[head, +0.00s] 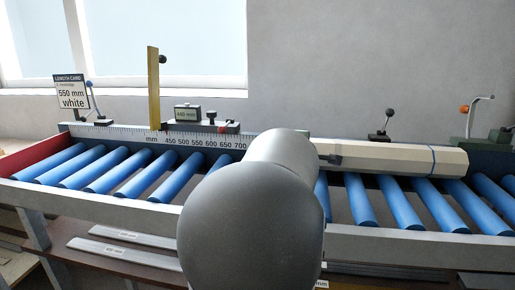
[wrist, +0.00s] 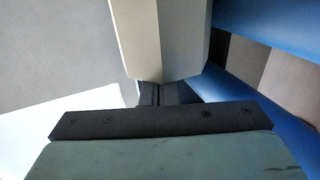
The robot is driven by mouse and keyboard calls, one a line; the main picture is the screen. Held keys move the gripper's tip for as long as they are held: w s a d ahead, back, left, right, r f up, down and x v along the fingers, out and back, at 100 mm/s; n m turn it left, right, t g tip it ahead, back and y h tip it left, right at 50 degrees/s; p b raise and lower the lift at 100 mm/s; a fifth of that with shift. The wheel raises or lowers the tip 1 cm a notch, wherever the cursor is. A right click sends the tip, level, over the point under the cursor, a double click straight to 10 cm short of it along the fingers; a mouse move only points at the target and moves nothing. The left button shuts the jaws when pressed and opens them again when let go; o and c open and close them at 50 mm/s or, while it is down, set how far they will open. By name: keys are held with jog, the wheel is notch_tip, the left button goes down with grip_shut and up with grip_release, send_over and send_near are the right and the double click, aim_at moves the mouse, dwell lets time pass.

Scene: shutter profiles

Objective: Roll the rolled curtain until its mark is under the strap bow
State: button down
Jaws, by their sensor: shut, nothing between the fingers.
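The rolled curtain (head: 390,158), a long cream faceted roll, lies along the blue rollers right of my arm in the head view. A thin blue line (head: 433,160) rings it near its right end. A bent metal bow (head: 481,105) with an orange knob stands at the far right, beyond that end and apart from the line. In the wrist view the pale curtain (wrist: 160,40) is just ahead of my gripper (wrist: 152,94). Its small dark fingers are shut and empty, close to the curtain's edge; I cannot tell whether they touch it. My arm hides the curtain's left part in the head view.
A ruler scale (head: 195,138) runs behind the left rollers, with a yellow upright (head: 153,88) and a small display (head: 187,113). A length card (head: 70,91) reads 550 mm white. A black-knobbed lever (head: 387,122) stands behind the curtain. The left rollers (head: 120,170) are bare.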

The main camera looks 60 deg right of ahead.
aim_at(324, 153)
jog(key=shift+s+d, duration=0.1)
jog(key=shift+s, duration=0.15)
jog(key=shift+s+d+p, duration=0.45)
jog(key=shift+s, duration=0.65)
jog(key=shift+s+d+p, duration=0.4)
jog(key=shift+s+d, duration=0.1)
jog(key=shift+s, duration=0.65)
jog(key=shift+s+d+p, duration=0.45)
jog(key=shift+s, duration=0.65)
jog(key=shift+s+d, duration=0.1)
jog(key=shift+s, duration=0.15)
jog(key=shift+w, duration=0.15)
jog(key=shift+w+a, duration=0.3)
jog(key=shift+w, duration=0.3)
jog(key=shift+a+f+p+v, duration=0.1)
jog(key=shift+f+p+v, duration=0.1)
jog(key=shift+v, duration=1.85)
jog(key=shift+a+f+p+v, duration=0.15)
jog(key=shift+f+v, duration=0.1)
jog(key=shift+v, duration=1.85)
jog(key=shift+d+f+p+v, duration=0.1)
jog(key=shift+f+p+v, duration=0.1)
jog(key=shift+v, duration=1.85)
jog(key=shift+s, duration=0.15)
